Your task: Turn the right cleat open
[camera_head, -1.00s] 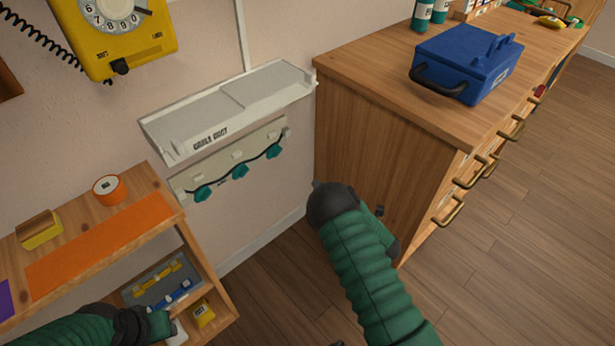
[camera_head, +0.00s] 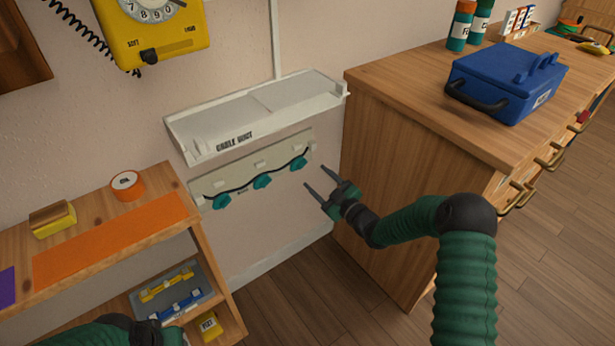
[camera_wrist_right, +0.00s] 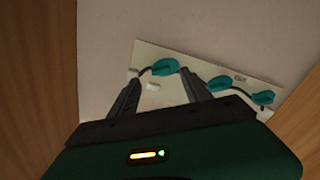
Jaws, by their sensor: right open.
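A pale panel (camera_head: 225,184) on the wall below the white cover carries three teal cleats in a row, with a dark cable along them. The right cleat (camera_head: 299,163) is at the panel's right end; the middle cleat (camera_head: 262,181) and left cleat (camera_head: 222,201) are beside it. My right gripper (camera_head: 314,176) is open and empty, just right of and below the right cleat, apart from it. In the right wrist view, one cleat (camera_wrist_right: 165,67) shows between and beyond the open fingertips (camera_wrist_right: 160,75). My left gripper (camera_head: 160,334) is partly cut off at the lower edge; its fingers are unclear.
A white cover ledge (camera_head: 240,125) juts out above the panel. A wooden cabinet (camera_head: 390,170) stands close on the right, with a blue toolbox (camera_head: 510,85) on top. A wooden shelf (camera_head: 85,215) is at left. A yellow phone (camera_head: 155,35) hangs above.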

